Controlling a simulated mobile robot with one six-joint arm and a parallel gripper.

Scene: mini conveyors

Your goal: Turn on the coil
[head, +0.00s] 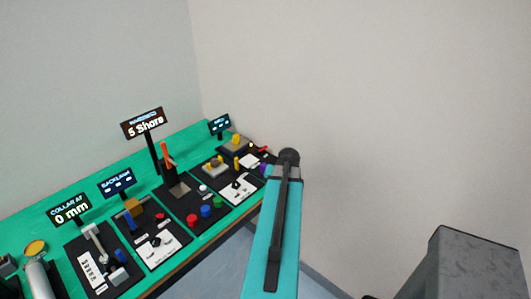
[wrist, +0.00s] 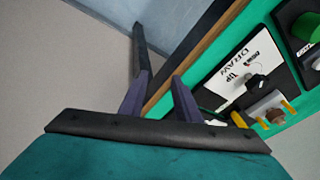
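No part in view is clearly labelled as the coil, and I cannot tell which one it is. In the wrist view, a white panel (wrist: 222,82) reads "DRAW" and "UP" and carries a black knob (wrist: 257,81). Beside it, a brown rounded part (wrist: 276,117) sits between yellow posts. My gripper (wrist: 160,76) is open and empty, with its two dark purple fingers apart. It is beside the bench edge and apart from the knob. In the head view my gripper (head: 265,170) is mostly hidden behind my teal arm, near the bench's right end.
The green bench (head: 105,170) carries several black stations with signs, including "5 Shore" (head: 145,125), "BACKLASH" (head: 117,183) and "COLLAR AT 0 mm" (head: 70,209). Red, blue and green knobs stand along its front. Walls close off the back; the floor on the right is free.

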